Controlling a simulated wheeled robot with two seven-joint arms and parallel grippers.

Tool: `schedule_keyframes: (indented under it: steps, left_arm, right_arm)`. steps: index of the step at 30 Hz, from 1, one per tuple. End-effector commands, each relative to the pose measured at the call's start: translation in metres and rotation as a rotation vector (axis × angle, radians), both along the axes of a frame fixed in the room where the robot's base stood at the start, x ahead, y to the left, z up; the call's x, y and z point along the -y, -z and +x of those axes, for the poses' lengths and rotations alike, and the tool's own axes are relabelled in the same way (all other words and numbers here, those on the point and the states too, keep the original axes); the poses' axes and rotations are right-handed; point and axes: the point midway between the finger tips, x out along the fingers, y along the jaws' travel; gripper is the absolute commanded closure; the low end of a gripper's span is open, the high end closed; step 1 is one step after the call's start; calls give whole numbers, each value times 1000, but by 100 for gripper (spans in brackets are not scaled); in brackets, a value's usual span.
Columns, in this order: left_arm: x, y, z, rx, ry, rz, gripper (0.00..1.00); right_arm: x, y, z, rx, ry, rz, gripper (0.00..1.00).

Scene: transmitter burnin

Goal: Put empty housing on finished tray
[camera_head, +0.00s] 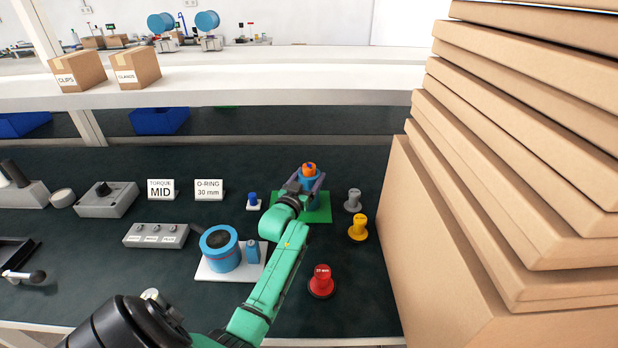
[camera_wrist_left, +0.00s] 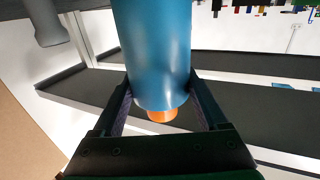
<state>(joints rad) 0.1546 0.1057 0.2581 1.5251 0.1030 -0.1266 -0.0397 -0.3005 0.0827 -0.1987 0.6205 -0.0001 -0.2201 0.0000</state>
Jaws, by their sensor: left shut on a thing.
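My left gripper (camera_head: 307,184) is shut on a blue cylindrical housing (camera_wrist_left: 152,50) with an orange end (camera_wrist_left: 162,115). In the head view its orange top (camera_head: 309,168) shows above the fingers, and my wrist covers part of its side. It appears upright over the green tray (camera_head: 318,215) at the back right of the bench. I cannot tell whether its base touches the tray. In the wrist view both fingers sit on either side of the blue body. My right gripper is not in view.
Grey (camera_head: 353,200), yellow (camera_head: 358,227) and red (camera_head: 321,282) knobbed pieces stand right of my arm. A stack of cardboard boxes (camera_head: 480,240) closes off the right side. A white plate (camera_head: 212,275) bears a blue cylinder (camera_head: 221,257). Label signs (camera_head: 209,190) stand left.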

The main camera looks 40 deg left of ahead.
Motion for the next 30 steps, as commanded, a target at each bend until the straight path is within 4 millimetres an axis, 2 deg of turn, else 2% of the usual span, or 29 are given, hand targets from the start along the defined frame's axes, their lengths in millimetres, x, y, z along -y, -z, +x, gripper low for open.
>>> schedule_keyframes:
  steps: [5, 6, 7, 8, 15, 19, 23, 30]
  left_arm:
    - [0, 0, 0, 3, 0, 1, 100]
    - [0, 1, 0, -1, 0, 0, 16]
    - [0, 1, 0, -1, 0, 0, 5]
    - [0, 1, 0, -1, 0, 0, 0]
    - [0, -1, 0, -1, 0, -1, 0]
    - [3, 0, -11, -2, 1, -1, 0]
    - [10, 1, -36, -4, 1, -2, 0]
    - [25, 1, -96, -4, 0, -2, 0]
  right_arm:
    - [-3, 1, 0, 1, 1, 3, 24]
    - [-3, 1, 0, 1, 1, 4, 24]
    - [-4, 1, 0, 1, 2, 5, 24]
    - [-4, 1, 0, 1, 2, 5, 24]
    - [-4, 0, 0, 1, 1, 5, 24]
    - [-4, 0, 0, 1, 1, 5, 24]
    - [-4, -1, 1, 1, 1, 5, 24]
    - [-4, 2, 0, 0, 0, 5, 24]
